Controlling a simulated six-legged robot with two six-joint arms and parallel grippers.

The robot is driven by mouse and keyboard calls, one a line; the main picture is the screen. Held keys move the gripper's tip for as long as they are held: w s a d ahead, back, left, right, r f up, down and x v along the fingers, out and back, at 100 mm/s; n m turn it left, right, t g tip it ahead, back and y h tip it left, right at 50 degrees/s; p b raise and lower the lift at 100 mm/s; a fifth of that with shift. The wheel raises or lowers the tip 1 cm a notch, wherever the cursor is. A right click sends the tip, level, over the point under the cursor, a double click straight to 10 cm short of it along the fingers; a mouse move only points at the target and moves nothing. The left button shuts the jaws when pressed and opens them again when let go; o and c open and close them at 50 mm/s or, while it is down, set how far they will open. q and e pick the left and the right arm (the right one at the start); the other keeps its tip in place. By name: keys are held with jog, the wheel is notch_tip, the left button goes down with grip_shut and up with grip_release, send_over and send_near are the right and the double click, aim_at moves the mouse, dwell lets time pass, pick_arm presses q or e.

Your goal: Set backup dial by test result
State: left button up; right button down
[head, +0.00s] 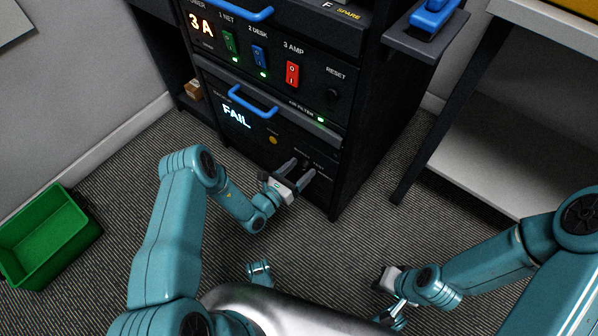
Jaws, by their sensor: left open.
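The black rack's lower panel (228,144) has a lit display (236,116) reading FAIL, with a round amber button (272,140) to its right. My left gripper (298,171) is open at the lower right of this panel, its two dark fingers pointing at the panel face. Small labels show just above the fingers, too small to read. The backup dial is not clearly seen; the fingers cover that part, and I cannot tell if they touch anything. My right gripper (387,285) hangs low at the bottom right, away from the rack; its fingers are unclear.
Above are a 3 A display (201,24), green (229,42), blue (260,56) and red (292,74) switches, and a blue drawer handle (252,102). A green bin (48,236) stands at left. A light table (560,30) is at right. Carpet between is clear.

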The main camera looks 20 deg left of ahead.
pick_arm(q)
jog(key=c, duration=1.1)
jog(key=shift+o, duration=0.2)
jog(key=shift+f+n+b, duration=0.2)
jog(key=shift+n+b, duration=0.15)
jog(key=shift+n, duration=4.25)
jog(key=o, duration=1.1)
jog(key=shift+c, duration=0.2)
